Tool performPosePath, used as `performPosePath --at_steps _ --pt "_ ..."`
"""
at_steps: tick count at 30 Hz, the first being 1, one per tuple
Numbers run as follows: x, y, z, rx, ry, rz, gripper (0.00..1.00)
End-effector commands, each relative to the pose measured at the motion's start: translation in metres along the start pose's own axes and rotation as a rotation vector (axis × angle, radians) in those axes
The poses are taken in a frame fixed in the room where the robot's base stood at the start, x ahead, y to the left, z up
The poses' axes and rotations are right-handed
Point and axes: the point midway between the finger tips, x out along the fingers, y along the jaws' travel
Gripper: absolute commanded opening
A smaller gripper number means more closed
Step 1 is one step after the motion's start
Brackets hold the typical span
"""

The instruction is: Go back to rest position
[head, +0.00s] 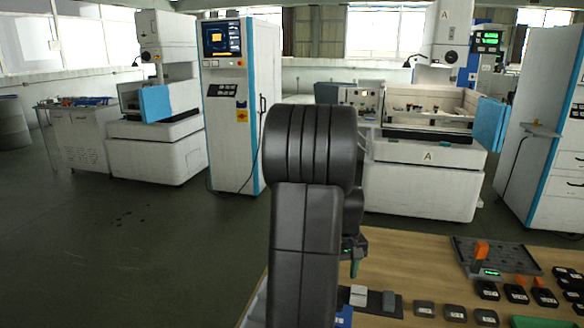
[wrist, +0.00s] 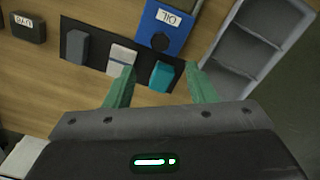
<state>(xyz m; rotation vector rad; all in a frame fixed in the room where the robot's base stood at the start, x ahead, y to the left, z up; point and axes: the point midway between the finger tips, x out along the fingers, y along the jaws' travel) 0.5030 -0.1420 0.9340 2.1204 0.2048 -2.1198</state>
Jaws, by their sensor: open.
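My gripper shows in the wrist view (wrist: 160,88) with its two green fingers spread apart. Between and beyond the fingertips are a teal block (wrist: 162,76) and a white block (wrist: 122,60), standing on a dark strip (wrist: 97,65) with a grey block (wrist: 76,46). I cannot tell how high the fingers are above them. Nothing is seen held. In the head view my dark arm stands in the middle and hides part of the bench; a bit of green finger shows beside it (head: 355,268).
The wooden bench (head: 410,262) carries several dark blocks, a grey tray (head: 500,262) and an orange-handled item (head: 481,252). A blue OIL panel (wrist: 167,25), a grey compartment tray (wrist: 245,50) and a dark labelled block (wrist: 29,27) lie near the gripper. Machines stand behind; floor at left is clear.

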Motion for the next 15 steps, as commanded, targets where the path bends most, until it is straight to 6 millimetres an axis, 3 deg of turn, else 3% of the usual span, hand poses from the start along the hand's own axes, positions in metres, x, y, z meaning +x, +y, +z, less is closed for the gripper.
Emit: performPosePath --at_steps 15 --pt "0.101 -0.001 0.001 0.000 -0.004 -0.002 0.51"
